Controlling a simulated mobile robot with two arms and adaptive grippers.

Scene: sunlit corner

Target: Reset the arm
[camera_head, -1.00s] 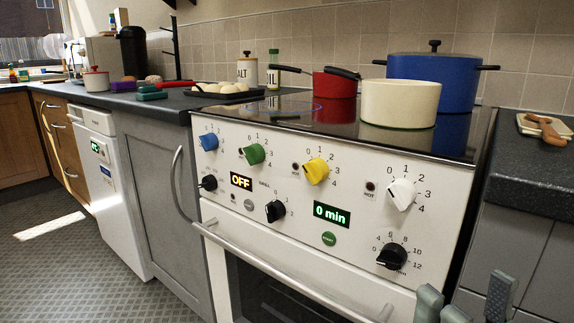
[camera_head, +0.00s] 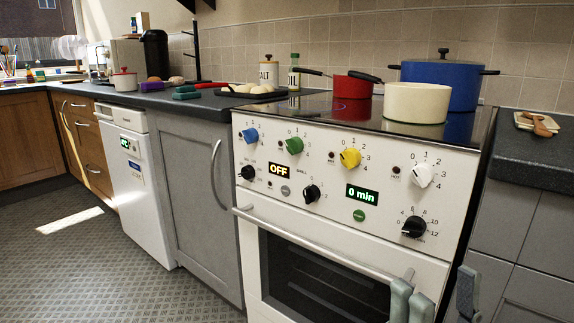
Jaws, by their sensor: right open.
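My right gripper (camera_head: 437,294) shows at the bottom edge, right of centre. Its grey-green fingertips point up and stand apart with nothing between them. It is in front of the lower right of the white stove (camera_head: 345,222); whether it touches anything cannot be seen. The rest of my right arm is below the picture. My left gripper is not in view.
The stove carries a cream pot (camera_head: 416,103), a red pan (camera_head: 352,87) and a blue pot (camera_head: 440,84). Its oven handle (camera_head: 330,255) juts forward near my right gripper. Grey cabinets (camera_head: 532,237) stand to the right. Patterned floor (camera_head: 110,255) is clear at lower left.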

